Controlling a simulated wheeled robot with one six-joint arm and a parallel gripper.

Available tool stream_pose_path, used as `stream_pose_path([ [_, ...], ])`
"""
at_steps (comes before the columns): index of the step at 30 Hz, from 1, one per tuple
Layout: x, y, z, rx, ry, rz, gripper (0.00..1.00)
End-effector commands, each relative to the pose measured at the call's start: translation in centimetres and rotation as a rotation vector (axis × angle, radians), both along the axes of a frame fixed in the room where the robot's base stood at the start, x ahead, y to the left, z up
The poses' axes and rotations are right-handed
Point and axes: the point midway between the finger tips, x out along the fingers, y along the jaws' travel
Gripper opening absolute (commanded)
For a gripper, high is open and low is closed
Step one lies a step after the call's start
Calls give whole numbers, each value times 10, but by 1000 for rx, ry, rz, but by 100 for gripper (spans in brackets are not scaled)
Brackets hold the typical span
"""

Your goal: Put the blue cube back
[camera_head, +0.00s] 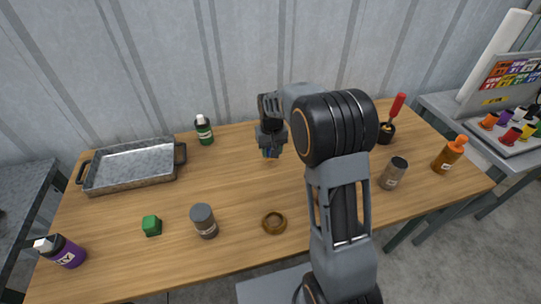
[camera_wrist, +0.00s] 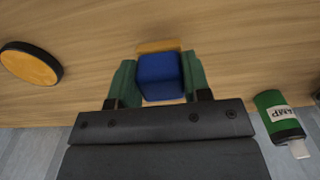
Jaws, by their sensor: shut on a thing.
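The blue cube (camera_wrist: 160,77) sits between the two greenish fingers of my gripper (camera_wrist: 158,80) in the wrist view, and the fingers are shut on it. In the head view my gripper (camera_head: 271,145) points down over the back middle of the wooden table (camera_head: 225,170). Only a small bit of blue shows at its tips there. A yellow-orange edge (camera_wrist: 158,46) shows just beyond the cube in the wrist view; I cannot tell what it belongs to or whether the cube touches it.
A metal tray (camera_head: 130,166) stands at back left, with a green bottle (camera_head: 204,130) beside it. A green cube (camera_head: 151,225), grey can (camera_head: 204,221), round brown dish (camera_head: 274,223) and purple bottle (camera_head: 62,251) are nearer the front. A brown can (camera_head: 393,173) and orange bottle (camera_head: 449,154) stand right.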

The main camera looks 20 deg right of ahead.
Motion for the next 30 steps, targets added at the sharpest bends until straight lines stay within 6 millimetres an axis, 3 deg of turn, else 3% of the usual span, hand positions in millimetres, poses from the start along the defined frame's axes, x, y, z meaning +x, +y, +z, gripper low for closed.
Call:
stream_pose_path([
  [5,6,3,-8,0,1,1,22],
  [12,5,2,-37,0,2,1,22],
  [24,5,2,-42,0,0,1,22],
  [25,5,2,-41,0,0,1,46],
  [30,5,2,-41,0,0,1,62],
])
